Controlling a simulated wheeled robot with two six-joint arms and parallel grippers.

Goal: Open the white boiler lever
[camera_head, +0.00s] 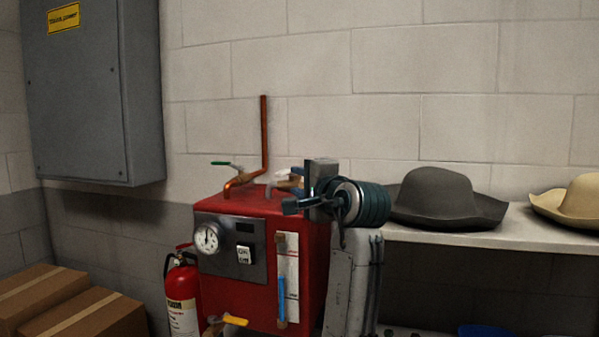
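The red boiler (232,288) stands at the centre, with a gauge and a switch panel on its front. A white lever (289,183) shows on its top right, by a brass fitting, partly hidden by my gripper.
A copper pipe (264,135) rises from the boiler top beside a green lever (224,163). A yellow lever (235,321) is low in front. A fire extinguisher (182,294) and boxes (80,318) stand left. A dark hat (442,199) and a tan hat (577,202) sit on the right shelf.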

